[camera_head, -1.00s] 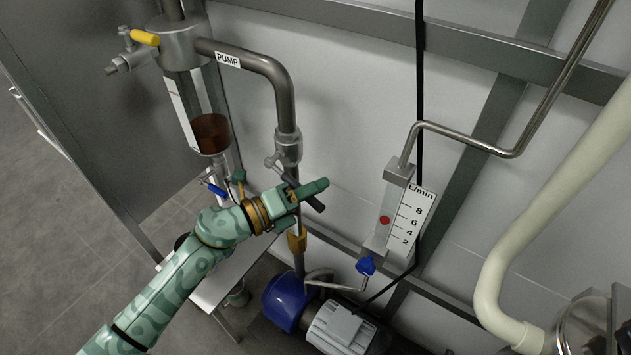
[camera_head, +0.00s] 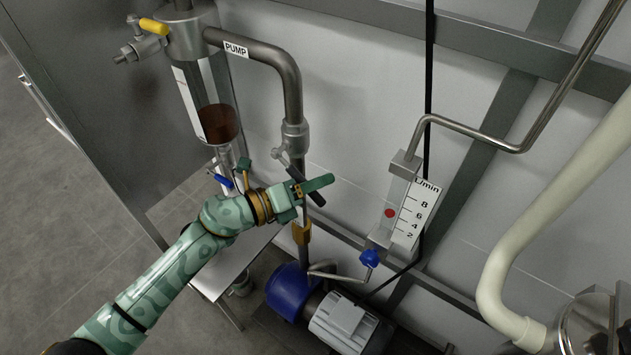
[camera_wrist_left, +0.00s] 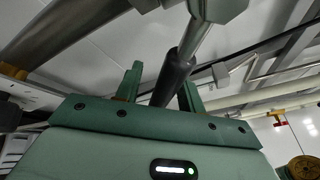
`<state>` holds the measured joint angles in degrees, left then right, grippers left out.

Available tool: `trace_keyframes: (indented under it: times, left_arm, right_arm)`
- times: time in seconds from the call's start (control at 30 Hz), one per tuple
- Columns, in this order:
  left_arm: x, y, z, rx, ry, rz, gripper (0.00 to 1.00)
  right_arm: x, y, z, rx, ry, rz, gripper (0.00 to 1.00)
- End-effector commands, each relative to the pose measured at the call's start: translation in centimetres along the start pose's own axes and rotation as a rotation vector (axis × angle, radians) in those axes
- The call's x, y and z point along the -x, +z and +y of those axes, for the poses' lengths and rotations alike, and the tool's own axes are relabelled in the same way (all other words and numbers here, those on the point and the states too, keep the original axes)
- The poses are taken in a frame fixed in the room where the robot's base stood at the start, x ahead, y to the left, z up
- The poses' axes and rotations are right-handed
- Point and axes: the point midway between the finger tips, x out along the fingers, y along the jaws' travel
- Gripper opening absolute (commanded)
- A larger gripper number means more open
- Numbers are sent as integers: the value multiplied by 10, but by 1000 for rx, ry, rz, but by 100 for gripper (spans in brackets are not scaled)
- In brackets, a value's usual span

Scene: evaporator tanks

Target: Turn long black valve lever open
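The long black valve lever (camera_head: 302,176) hangs slanting down and right from the grey valve body (camera_head: 295,140) on the steel pump pipe. My left gripper (camera_head: 315,188) is at the lever, and its green fingers cross the lever's lower part. In the left wrist view the dark lever (camera_wrist_left: 174,72) runs between my two upright fingers (camera_wrist_left: 160,88). The fingers are apart, with a visible gap on the left side. The lever lies closer to the right finger; I cannot tell whether they touch. My right gripper is not in view.
A yellow-handled valve (camera_head: 154,26) and a sight glass (camera_head: 208,105) stand to the left. A blue-handled valve (camera_head: 369,258) sits below the flow meter (camera_head: 393,205). A blue and grey pump motor (camera_head: 342,320) is below. A cream pipe (camera_head: 497,265) is at the right.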

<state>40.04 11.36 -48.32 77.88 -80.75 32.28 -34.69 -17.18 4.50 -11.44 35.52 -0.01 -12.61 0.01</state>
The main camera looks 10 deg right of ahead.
Motion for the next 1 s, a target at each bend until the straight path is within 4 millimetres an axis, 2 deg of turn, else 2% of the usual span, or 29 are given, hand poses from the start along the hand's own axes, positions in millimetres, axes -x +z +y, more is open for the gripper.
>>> trace_keyframes:
  times: [0.33,0.47,0.57,0.8,1.0]
  left_arm:
    - [0,1,-1,-1,-2,-1,39]
    - [8,1,-2,0,-2,-1,39]
    - [25,2,-2,-1,-1,0,39]
    - [90,2,-2,-2,2,0,39]
    - [137,0,0,0,1,0,39]
  right_arm:
    - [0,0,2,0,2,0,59]
    - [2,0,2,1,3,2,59]
    - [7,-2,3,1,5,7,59]
    - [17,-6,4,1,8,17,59]
    - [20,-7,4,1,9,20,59]
